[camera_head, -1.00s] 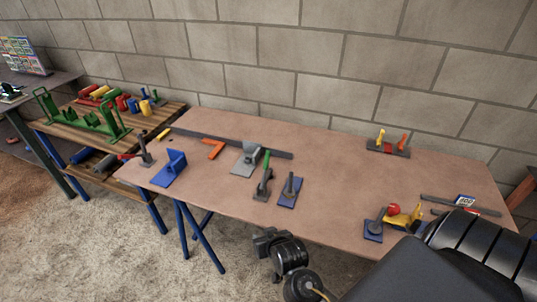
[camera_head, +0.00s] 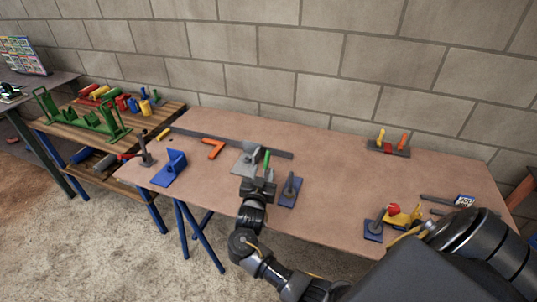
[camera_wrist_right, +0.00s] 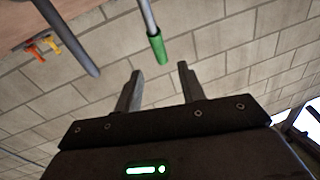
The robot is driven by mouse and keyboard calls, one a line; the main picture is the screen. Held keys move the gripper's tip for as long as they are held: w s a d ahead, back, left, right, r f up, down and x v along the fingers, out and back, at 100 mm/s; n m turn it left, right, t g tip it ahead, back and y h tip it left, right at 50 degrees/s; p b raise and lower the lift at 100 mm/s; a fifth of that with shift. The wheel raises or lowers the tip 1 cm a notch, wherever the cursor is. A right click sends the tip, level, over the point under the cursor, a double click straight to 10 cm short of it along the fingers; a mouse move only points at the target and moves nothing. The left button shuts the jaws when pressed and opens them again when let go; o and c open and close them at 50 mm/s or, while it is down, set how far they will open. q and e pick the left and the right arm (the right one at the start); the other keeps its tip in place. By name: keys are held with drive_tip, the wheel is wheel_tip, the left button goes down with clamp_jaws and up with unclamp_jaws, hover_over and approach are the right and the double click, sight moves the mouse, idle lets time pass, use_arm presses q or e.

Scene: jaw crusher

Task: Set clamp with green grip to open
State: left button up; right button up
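The clamp's green grip (camera_head: 266,160) stands upright at the front of the brown table, just beyond my right gripper (camera_head: 258,182). The clamp's lower part is mostly hidden by the gripper in the head view. In the right wrist view, the green grip (camera_wrist_right: 157,48) on its light metal lever hangs in from the top, just ahead of the gap between the fingertips. My right gripper (camera_wrist_right: 159,68) is open there, its two fingers apart with nothing between them. My left gripper is not in view.
A blue-based clamp (camera_head: 289,190) stands close on the right, and a grey bracket (camera_head: 246,158) is just behind. A dark bar (camera_head: 225,141) lies along the back. A yellow-handled tool with a red knob (camera_head: 394,211) is farther right. The table's middle right is clear.

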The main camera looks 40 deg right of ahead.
sight(267, 159)
drive_tip(key=p+x, duration=0.1)
drive_tip(key=x, duration=0.9)
drive_tip(key=shift+w+d+f, duration=0.1)
drive_tip(key=shift+w, duration=0.05)
clamp_jaws()
